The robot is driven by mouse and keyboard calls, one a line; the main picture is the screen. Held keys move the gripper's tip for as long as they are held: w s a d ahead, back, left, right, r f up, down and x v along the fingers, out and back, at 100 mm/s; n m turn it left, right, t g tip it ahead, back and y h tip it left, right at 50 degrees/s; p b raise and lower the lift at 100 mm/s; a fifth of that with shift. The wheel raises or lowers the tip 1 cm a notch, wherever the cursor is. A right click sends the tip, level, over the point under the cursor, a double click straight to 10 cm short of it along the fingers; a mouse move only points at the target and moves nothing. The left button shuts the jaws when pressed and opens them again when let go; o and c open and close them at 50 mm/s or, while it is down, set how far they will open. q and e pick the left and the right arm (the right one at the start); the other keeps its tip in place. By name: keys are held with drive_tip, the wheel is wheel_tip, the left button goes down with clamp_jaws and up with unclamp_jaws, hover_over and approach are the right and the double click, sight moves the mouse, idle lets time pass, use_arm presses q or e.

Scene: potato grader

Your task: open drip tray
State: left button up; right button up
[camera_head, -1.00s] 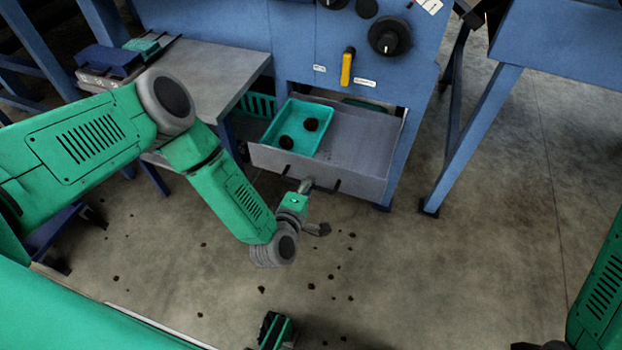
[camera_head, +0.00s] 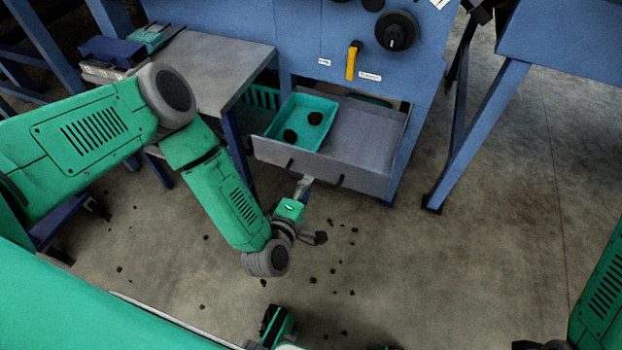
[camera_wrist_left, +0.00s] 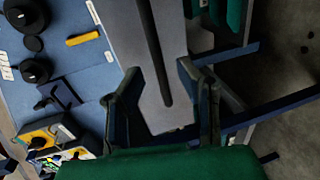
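The drip tray (camera_head: 365,140) is a grey drawer that stands pulled out of the blue machine, low down. Its front panel (camera_head: 275,154) carries a dark bar handle, seen close in the left wrist view (camera_wrist_left: 155,50). My left gripper (camera_head: 303,184) is just in front of that panel. In the left wrist view its two fingers (camera_wrist_left: 158,72) are spread apart, with the handle bar's end in line between them; I cannot tell if they touch it.
A teal bin (camera_head: 275,127) with two dark lumps sits in the tray's left part. A grey-topped table (camera_head: 210,65) stands to the left. A yellow handle (camera_head: 352,62) and black knob (camera_head: 397,30) are above. Dark clods lie on the floor; floor at right is clear.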

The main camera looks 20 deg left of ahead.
use_arm(q)
drive_tip(key=v, duration=0.8)
drive_tip(key=shift+f, duration=0.1)
drive_tip(key=s+d+r+m+g+h+p, duration=0.2)
drive_tip(key=s+m+g+h+p, duration=0.2)
drive_tip(key=s+m+g+p, duration=0.45)
drive_tip(key=s+a+r+m+g+y+p, duration=0.1)
drive_tip(key=s+a+r+m+g+y, duration=0.3)
drive_tip(key=s+a+m, duration=0.5)
drive_tip(key=s+a+r+g, duration=0.1)
drive_tip(key=a+r+g, duration=0.1)
drive_tip(key=a+r, duration=0.1)
drive_tip(key=shift+a+r+m+y+p, duration=0.25)
drive_tip(key=shift+a+m+y+p, duration=0.1)
drive_tip(key=shift+a, duration=0.2)
